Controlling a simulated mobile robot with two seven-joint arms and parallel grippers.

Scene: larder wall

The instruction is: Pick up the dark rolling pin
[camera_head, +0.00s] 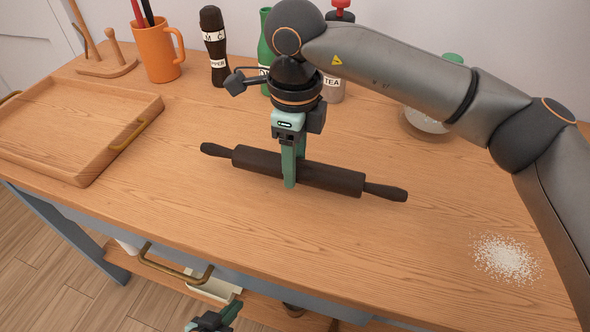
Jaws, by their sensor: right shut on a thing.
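The dark rolling pin (333,178) lies across the middle of the wooden counter, its handles pointing left and right. My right gripper (291,178) points down over it and is shut on its barrel, left of the barrel's middle. The pin looks level; I cannot tell whether it touches the counter or is just above it. My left gripper (216,319) is at the bottom edge of the view, low in front of the counter and away from the pin. It is mostly cut off, so its opening does not show clearly.
A wooden tray (72,172) with brass handles sits at left. An orange mug (157,52), a pepper mill (214,50), a green bottle (265,45) and a tea container (332,88) stand behind. White powder (506,258) lies at right. The counter's front middle is clear.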

